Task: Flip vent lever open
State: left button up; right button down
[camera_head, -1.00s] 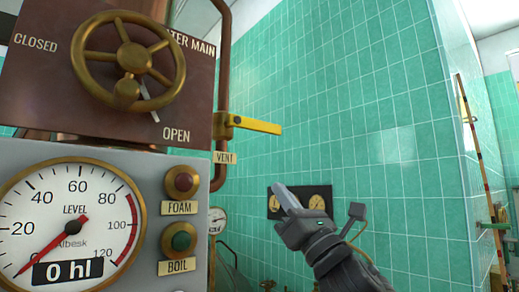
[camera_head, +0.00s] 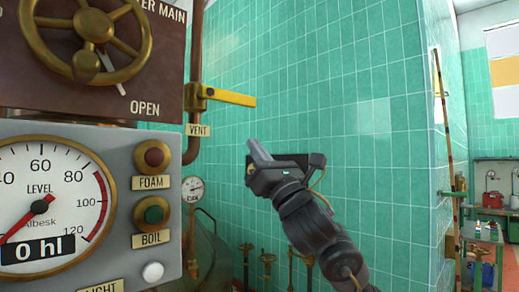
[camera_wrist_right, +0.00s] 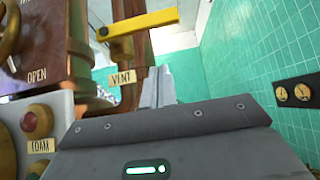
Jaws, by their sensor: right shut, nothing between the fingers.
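The yellow vent lever (camera_head: 228,96) sticks out level to the right from a brass valve on the copper pipe, above the VENT tag (camera_head: 198,130). It also shows at the top of the right wrist view (camera_wrist_right: 142,23). My right gripper (camera_head: 256,149) is shut and empty, below and slightly right of the lever's free end in the head view, apart from it. In the right wrist view its fingertips (camera_wrist_right: 158,84) point up towards the lever, with a gap between. My left gripper is not in view.
The brass handwheel (camera_head: 95,25) and grey gauge panel (camera_head: 120,150) stand left of the lever. A green tiled wall (camera_head: 350,80) is behind. Several low valves (camera_head: 268,258) are below, and a workbench (camera_head: 500,180) is far right. The space right of the lever looks clear.

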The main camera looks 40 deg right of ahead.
aim_at(230, 97)
jog(key=w+r+p, duration=0.3)
jog(key=r+p, duration=0.2)
jog(key=r, duration=0.2)
jog(key=shift+w+r, duration=0.25)
